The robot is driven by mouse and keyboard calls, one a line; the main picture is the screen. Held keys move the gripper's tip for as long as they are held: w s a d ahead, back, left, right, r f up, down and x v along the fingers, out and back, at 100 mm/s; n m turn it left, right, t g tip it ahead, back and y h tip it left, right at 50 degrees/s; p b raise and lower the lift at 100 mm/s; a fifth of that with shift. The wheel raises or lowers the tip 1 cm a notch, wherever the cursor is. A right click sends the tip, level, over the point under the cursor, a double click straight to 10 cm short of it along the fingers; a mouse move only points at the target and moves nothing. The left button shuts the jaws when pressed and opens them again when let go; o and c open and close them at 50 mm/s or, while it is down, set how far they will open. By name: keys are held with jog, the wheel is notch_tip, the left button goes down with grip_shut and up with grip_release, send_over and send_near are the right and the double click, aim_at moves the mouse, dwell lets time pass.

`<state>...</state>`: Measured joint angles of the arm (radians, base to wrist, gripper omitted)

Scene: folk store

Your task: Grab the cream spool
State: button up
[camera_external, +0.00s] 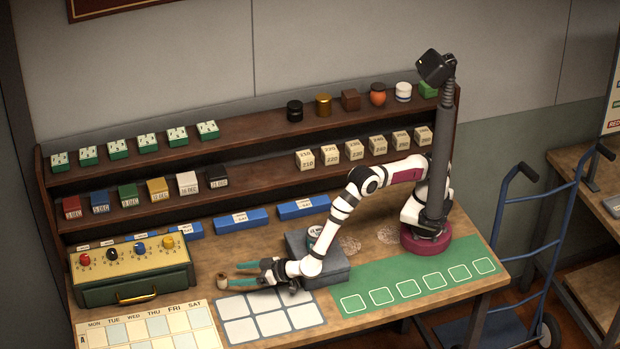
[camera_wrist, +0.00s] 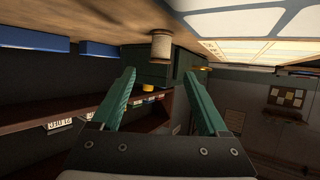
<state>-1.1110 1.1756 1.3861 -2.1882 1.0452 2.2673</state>
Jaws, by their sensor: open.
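The cream spool (camera_external: 222,281) stands on the wooden table, left of my gripper (camera_external: 231,275) in the external view. It is small, with a pale wound middle and brownish ends. My gripper is open and empty, low over the table, with its two teal fingers pointing left toward the spool. In the wrist view, which looks upside down, the spool (camera_wrist: 161,46) hangs from the tabletop at the upper middle. It sits beyond the fingertips of my gripper (camera_wrist: 159,75), sideways between them, and is not held.
A green control box (camera_external: 130,270) with coloured knobs stands left of the spool. A grey box (camera_external: 325,268) is beside my forearm. A white-square mat (camera_external: 270,316) and a weekday calendar (camera_external: 150,330) lie in front. Blue boxes (camera_external: 240,219) and shelves stand behind.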

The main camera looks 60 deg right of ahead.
aim_at(219, 275)
jog(key=x, duration=0.7)
jog(key=shift+w, duration=0.25)
grip_shut()
